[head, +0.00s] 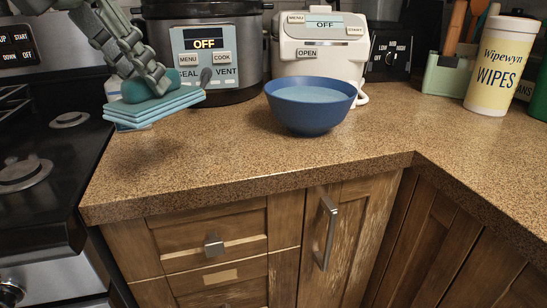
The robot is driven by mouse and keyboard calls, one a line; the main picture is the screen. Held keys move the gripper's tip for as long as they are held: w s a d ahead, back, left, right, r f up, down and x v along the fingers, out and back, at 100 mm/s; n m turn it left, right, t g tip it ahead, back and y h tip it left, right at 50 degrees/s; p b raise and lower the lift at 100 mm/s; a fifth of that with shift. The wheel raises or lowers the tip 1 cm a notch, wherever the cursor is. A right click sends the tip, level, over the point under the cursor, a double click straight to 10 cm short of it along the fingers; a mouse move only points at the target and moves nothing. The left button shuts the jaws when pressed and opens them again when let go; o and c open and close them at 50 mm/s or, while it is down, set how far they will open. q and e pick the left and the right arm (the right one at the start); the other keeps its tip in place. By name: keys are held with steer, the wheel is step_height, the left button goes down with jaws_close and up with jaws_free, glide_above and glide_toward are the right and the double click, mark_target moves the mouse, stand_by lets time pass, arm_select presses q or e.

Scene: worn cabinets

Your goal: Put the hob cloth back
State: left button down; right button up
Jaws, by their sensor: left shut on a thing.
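The hob cloth (165,107) looks like a folded teal cloth with several layers. It is at the left end of the counter, in front of the large cooker. My left gripper (152,84) comes down from the upper left and is shut on the cloth at its upper side. A rounded darker teal part (136,91) shows beside the fingers. The fingers hide part of the cloth, and I cannot tell whether its underside touches the counter. The black hob (60,165) is to the left. My right gripper is not in view.
A blue bowl (310,104) of pale blue contents stands mid-counter. Behind are a dark multicooker (208,62) and a white appliance (318,50). A wipes tub (500,65) and a green utensil holder (448,78) stand right. The counter's front (230,150) is clear.

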arm_select(q)
steer(key=shift+d, duration=0.1)
steer(key=w+d+f, duration=0.2)
steer(key=w+d+f+p, duration=0.1)
steer(key=w+d+f, duration=0.1)
steer(key=w+d, duration=0.1)
steer(key=w+d+f, duration=0.2)
steer(key=w+d, duration=0.1)
steer(key=shift+d+f, duration=0.1)
steer(key=shift+f, duration=0.5)
step_height(320, 180, down, 3)
steer(key=shift+f+p, duration=0.1)
steer(key=shift+p, duration=0.3)
steer(key=shift+f, duration=0.3)
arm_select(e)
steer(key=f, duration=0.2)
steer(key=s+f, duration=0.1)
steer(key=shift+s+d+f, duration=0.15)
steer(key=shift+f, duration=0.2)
arm_select(q)
steer(key=shift+f, duration=0.1)
